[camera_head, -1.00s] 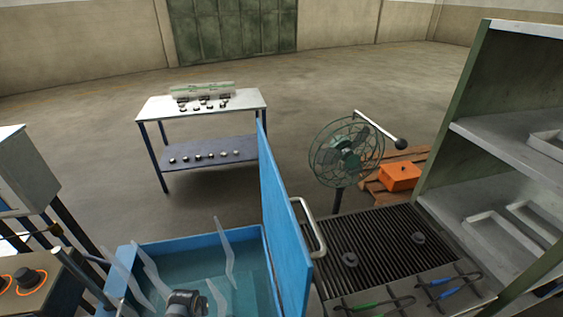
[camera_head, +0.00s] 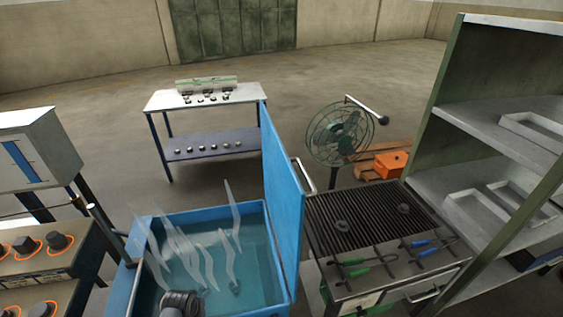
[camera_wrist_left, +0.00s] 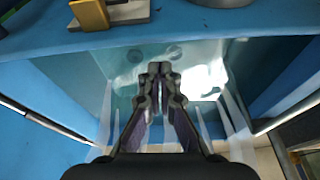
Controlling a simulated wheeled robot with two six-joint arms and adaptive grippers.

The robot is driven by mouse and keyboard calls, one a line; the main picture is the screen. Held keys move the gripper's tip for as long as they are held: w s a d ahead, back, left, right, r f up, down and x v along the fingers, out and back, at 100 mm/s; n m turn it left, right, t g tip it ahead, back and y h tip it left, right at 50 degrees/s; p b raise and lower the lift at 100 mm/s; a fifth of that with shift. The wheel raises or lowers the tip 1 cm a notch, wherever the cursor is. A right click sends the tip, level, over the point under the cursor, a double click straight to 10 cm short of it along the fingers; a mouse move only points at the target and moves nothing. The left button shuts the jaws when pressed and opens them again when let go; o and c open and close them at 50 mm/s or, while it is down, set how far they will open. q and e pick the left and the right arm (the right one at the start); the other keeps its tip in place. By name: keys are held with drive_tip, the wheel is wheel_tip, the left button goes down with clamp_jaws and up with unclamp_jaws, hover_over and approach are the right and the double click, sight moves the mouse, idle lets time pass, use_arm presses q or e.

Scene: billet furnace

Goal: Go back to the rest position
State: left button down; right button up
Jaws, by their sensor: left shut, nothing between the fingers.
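My left gripper (camera_wrist_left: 160,85) shows in the left wrist view. Its two dark fingers are together, with nothing between them. Two faint round shapes (camera_wrist_left: 172,52) lie beyond the fingertips. In the head view steam wisps rise over the tank's water (camera_head: 215,260). A dark cylindrical part shows at the bottom edge over the tank; I cannot tell what it is. My right gripper is in neither view.
The tank's blue lid (camera_head: 284,205) stands upright on its right side. Right of it are a black grate (camera_head: 370,215), a green fan (camera_head: 338,135) and a grey shelf (camera_head: 495,130). A control panel with knobs (camera_head: 40,255) is at left. Open floor surrounds the far table (camera_head: 205,97).

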use_arm(q)
drive_tip(key=s+d+r+m, duration=0.1)
drive_tip(key=s+r+m, duration=0.1)
drive_tip(key=s+r, duration=0.5)
drive_tip(key=s+d+r+m, duration=0.1)
drive_tip(key=s+r, duration=0.4)
drive_tip(key=r, duration=0.5)
wheel_tip(320, 180, down, 35)
drive_tip(key=s+a+g+b, duration=0.1)
drive_tip(key=s+a+b, duration=0.2)
drive_tip(key=b, duration=0.3)
drive_tip(key=s+f+g+b, duration=0.1)
drive_tip(key=s+f+b, duration=0.3)
drive_tip(key=s+f, duration=1.3)
drive_tip(key=shift+s+a+f+n, duration=0.3)
drive_tip(key=shift+a+f+n, duration=0.15)
drive_tip(key=shift+f, duration=0.2)
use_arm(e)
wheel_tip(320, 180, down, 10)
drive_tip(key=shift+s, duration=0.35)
